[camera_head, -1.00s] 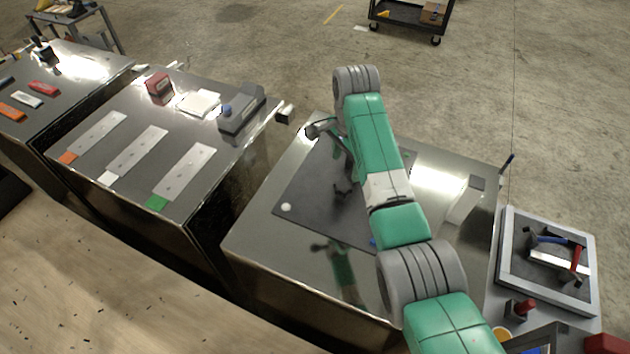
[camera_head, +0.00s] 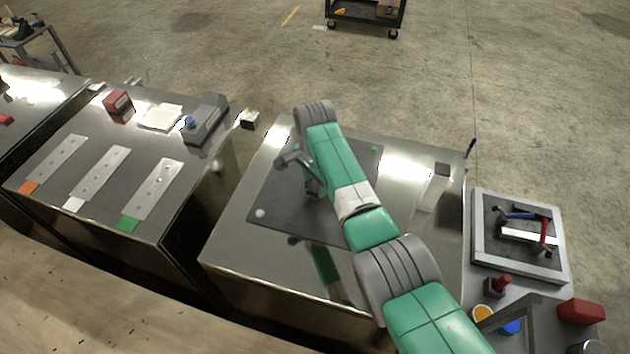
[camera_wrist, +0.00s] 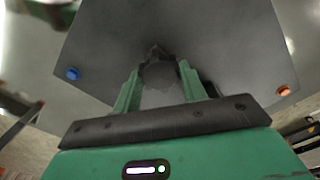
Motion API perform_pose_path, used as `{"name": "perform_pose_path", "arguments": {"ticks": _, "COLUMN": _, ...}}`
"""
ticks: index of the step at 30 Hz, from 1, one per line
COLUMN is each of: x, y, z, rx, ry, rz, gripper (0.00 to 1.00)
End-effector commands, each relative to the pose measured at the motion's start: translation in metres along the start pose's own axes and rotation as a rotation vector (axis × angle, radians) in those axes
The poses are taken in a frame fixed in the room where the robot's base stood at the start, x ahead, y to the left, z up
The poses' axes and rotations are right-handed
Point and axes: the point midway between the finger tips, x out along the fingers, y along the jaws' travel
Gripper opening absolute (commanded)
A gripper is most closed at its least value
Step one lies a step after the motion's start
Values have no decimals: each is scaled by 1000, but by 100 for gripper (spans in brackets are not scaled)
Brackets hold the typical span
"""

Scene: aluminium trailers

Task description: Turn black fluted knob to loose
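A dark fluted knob (camera_wrist: 158,74) stands on the dark grey plate in the wrist view. My gripper (camera_wrist: 159,78) has its two green fingers apart, one on each side of the knob. Whether the fingers press on it or leave a small gap cannot be told. The plate (camera_head: 275,225) lies on the middle metal table in the head view, partly under my arm. The knob is not clear there, as my arm and wrist cover much of that area. Any marks for loose or tight are not readable.
The plate carries a white dot (camera_head: 260,213), a green dot (camera_head: 374,149), a blue dot (camera_wrist: 72,73) and an orange dot (camera_wrist: 283,90). A tray of tools (camera_head: 478,240) stands to the right. Another metal table (camera_head: 60,215) with light strips is to the left.

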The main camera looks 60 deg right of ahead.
Motion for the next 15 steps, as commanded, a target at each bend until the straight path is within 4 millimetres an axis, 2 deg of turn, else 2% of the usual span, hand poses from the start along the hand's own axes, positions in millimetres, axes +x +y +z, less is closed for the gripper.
{"name": "perform_pose_path", "arguments": {"ticks": 1, "x": 0, "y": 0, "z": 0, "rx": 0, "ry": 0, "rz": 0, "gripper": 32}}
{"name": "perform_pose_path", "arguments": {"ticks": 3, "x": 0, "y": 0, "z": 0, "rx": 0, "ry": 0, "rz": 0, "gripper": 18}}
{"name": "perform_pose_path", "arguments": {"ticks": 15, "x": -1, "y": 0, "z": 0, "rx": -84, "ry": 0, "rz": 0, "gripper": 18}}
